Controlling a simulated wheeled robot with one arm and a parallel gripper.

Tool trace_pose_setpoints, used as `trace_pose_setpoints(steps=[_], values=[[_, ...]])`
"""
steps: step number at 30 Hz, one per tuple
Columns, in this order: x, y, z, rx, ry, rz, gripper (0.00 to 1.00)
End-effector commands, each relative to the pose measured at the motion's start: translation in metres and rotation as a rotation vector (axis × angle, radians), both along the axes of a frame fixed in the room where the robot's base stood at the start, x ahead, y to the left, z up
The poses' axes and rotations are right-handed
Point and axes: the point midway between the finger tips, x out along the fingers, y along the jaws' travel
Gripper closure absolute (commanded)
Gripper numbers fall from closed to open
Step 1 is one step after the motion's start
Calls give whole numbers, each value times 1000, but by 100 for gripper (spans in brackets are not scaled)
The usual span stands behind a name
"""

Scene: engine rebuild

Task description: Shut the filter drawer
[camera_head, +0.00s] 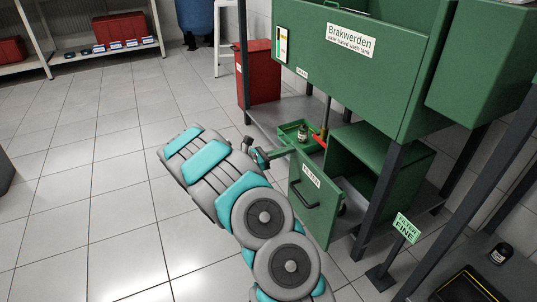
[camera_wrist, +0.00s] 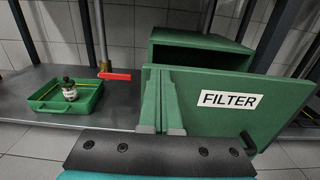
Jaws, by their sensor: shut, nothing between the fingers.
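The filter drawer's green front (camera_head: 323,207) carries a FILTER label and a dark handle (camera_head: 303,193). It stands out from the green cabinet (camera_head: 385,150), whose opening is exposed, so the drawer is open. In the wrist view, the drawer front (camera_wrist: 210,128) is at the right, with the dark cabinet opening (camera_wrist: 195,55) behind it. My gripper (camera_head: 288,150) is near the upper left corner of the front. In the wrist view, its long green fingers (camera_wrist: 160,78) are together and empty, beside the front's left edge. I cannot tell whether they touch it.
A green tray (camera_head: 286,135) with a small bottle (camera_head: 303,134) sits on the low grey shelf (camera_wrist: 112,103). A red-handled valve (camera_wrist: 114,75) is behind. A signpost (camera_head: 401,235) and table legs stand right of the drawer. Tiled floor at left is clear.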

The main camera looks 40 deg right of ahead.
Motion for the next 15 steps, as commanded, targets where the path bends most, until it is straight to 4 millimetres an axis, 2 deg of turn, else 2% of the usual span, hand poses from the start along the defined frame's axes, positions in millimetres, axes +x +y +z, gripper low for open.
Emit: trace_pose_setpoints(steps=[1,6,15], values=[[-7,-16,1,-1,0,-8,100],[-16,-60,0,1,-2,-5,100],[-30,-118,-1,0,-1,-4,100]])
